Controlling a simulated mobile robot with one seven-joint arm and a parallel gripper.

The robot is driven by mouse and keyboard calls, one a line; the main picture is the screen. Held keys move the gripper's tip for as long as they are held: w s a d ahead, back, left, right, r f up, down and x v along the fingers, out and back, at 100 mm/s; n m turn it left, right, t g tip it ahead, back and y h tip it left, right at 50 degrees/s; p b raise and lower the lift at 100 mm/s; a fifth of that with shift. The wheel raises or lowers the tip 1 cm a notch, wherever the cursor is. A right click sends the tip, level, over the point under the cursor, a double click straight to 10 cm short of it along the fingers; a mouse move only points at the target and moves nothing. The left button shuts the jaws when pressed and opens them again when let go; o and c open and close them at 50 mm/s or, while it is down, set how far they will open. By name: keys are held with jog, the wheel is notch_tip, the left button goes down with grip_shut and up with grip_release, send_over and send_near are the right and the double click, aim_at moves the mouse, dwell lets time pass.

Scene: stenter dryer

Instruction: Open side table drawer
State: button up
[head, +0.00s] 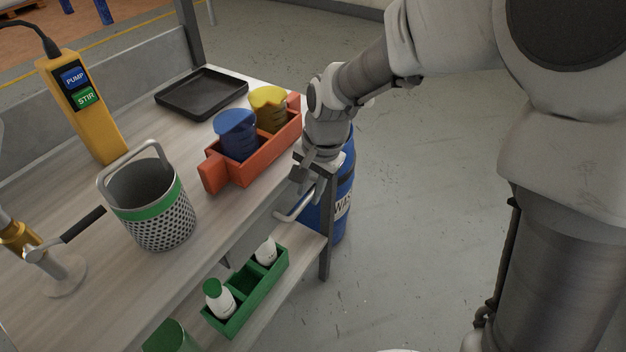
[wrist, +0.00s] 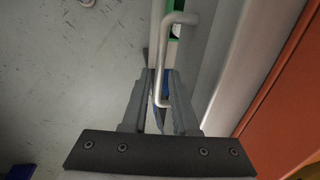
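The side table's drawer handle (head: 297,207) is a pale metal bar, on the table's side below the tabletop, facing the aisle. It also shows in the wrist view (wrist: 161,60), running lengthwise, with its near end lined up with the gap between my fingers. My gripper (head: 308,180) is at the handle, near the table's corner. In the wrist view my gripper (wrist: 159,80) has its two dark fingers apart, one on each side of the bar's end. I cannot tell whether they touch it. The drawer front is mostly hidden, and I cannot tell how far the drawer stands open.
A red caddy (head: 212,176) with a blue and a yellow container stands close beside my gripper. A black tray (head: 202,92), a perforated basket (head: 160,215) and a yellow pendant (head: 90,125) are on the tabletop. A blue drum (head: 343,185) stands behind the table leg.

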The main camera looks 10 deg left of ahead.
jog(key=shift+f, duration=0.15)
jog(key=shift+c, duration=0.3)
grip_shut()
dwell(1.1)
